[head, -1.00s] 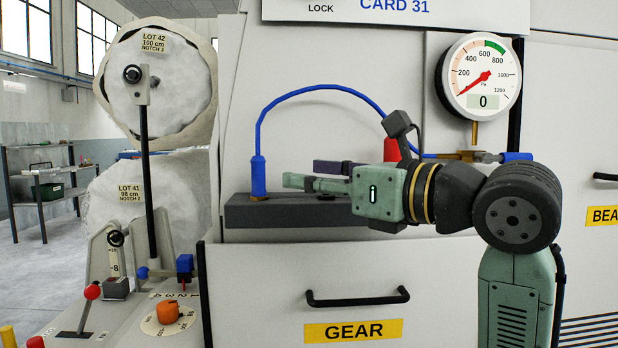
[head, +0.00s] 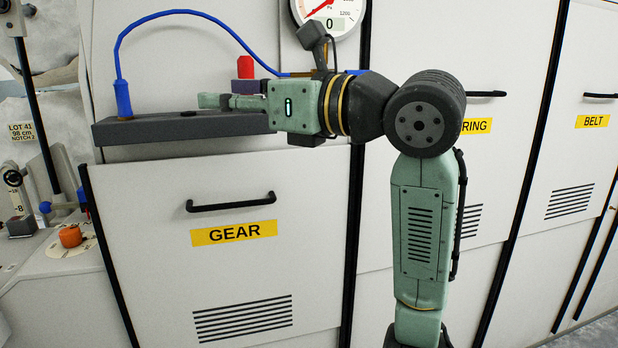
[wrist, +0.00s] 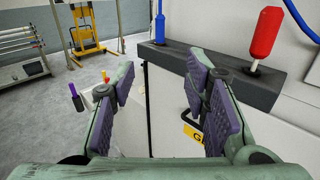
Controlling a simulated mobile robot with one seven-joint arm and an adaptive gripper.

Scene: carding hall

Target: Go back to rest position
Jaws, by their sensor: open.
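My gripper (head: 228,97) is at the end of my raised arm, in front of the dark grey ledge on the machine front. In the wrist view my gripper (wrist: 160,82) is open, its two purple-padded fingers apart with nothing between them. The blue connector (head: 122,98) with its blue hose stands at the left end of the ledge (head: 150,127).
The GEAR cover (head: 230,265) with its black handle (head: 231,203) is below the ledge. A gauge (head: 328,12) reads 0 above. At the left are the control panel's orange knob (head: 70,236) and levers. Open floor (wrist: 120,70) lies beyond my fingers in the wrist view.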

